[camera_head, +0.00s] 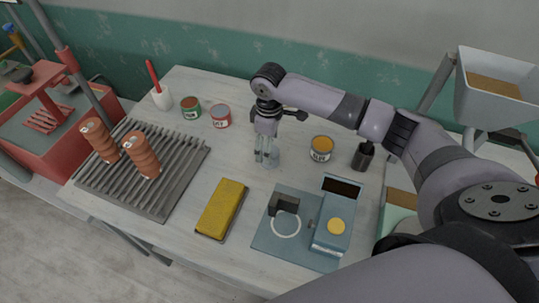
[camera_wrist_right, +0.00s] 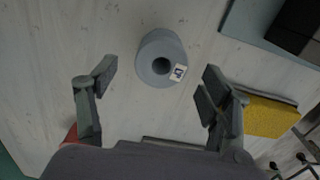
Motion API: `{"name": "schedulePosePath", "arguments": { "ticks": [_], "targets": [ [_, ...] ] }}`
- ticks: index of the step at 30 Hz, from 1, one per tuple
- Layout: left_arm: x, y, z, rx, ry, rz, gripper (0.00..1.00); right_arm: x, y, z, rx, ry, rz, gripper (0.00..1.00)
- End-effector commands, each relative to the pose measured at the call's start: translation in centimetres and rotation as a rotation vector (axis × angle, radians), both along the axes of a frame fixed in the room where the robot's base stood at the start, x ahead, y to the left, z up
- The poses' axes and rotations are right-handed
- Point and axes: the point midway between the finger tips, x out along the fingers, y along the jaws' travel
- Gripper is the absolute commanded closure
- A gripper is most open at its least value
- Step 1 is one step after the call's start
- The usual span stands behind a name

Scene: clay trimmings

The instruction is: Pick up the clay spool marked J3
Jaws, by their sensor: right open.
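A blue-grey clay spool (camera_wrist_right: 160,58) with a round hole stands on the table in the right wrist view. It carries a small white label with dark marks too small to read surely. My right gripper (camera_wrist_right: 156,82) is open, its fingers to either side in the picture and apart from the spool. In the head view the right gripper (camera_head: 265,156) points down over the spool (camera_head: 273,160) and partly hides it. Two terracotta ribbed spools, one at the left (camera_head: 100,141) and one nearer (camera_head: 142,157), stand on a slatted rack (camera_head: 168,187). My left gripper is out of view.
A yellow sponge-like block (camera_head: 221,208) lies in front of the spool. A blue mat (camera_head: 268,240) with a blue device (camera_head: 333,222) is at front right. A green can (camera_head: 190,108), a red can (camera_head: 221,117) and an orange-topped can (camera_head: 321,149) stand nearby.

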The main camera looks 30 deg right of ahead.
Motion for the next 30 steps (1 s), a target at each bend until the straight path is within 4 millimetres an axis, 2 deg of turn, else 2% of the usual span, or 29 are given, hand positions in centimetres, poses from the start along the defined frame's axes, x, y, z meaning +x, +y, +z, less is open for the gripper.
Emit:
{"name": "schedulePosePath", "arguments": {
  "ticks": [5, 9, 17, 30],
  "targets": [
    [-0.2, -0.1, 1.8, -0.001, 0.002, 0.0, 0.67, -0.3, 0.0, -2.4, -0.002, 0.006, 0.0, 0.27],
    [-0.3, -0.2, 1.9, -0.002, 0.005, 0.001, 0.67, -0.3, 0.0, -4.2, -0.002, 0.004, 0.0, 0.27],
    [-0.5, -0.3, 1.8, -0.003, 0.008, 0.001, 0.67, -0.2, 0.0, -4.7, -0.002, 0.001, 0.001, 0.27],
    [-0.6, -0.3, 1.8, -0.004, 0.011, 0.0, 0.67, -0.2, 0.0, -4.7, -0.002, 0.001, 0.001, 0.55]
  ]
}}
